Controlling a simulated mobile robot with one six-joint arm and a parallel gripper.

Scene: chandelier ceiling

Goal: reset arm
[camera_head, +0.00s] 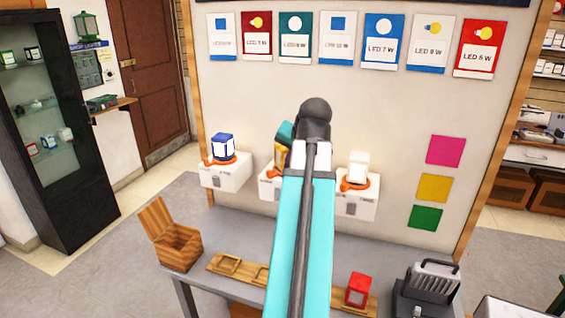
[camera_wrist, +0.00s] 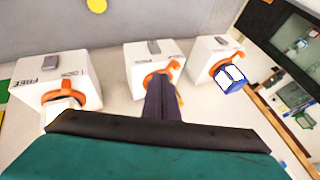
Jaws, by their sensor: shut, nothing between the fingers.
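My gripper (camera_wrist: 162,82) shows in the wrist view as dark fingers closed together, pointing at the middle white wall box (camera_wrist: 140,82) with an orange ring. No object shows between the fingers. The fingertips overlap the lower part of that ring in the picture; I cannot tell whether they touch it. In the head view my teal arm rises through the middle of the picture toward the wall boxes. It hides most of the middle box, and my fingers cannot be made out clearly there.
A blue and white lantern (camera_head: 223,147) sits on the left box, a white one (camera_head: 356,167) on the right box. Below, a grey table (camera_head: 225,222) holds an open wooden box (camera_head: 178,248), a red lantern (camera_head: 358,290) and a grey machine (camera_head: 430,288). A dark cabinet (camera_head: 75,180) stands left.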

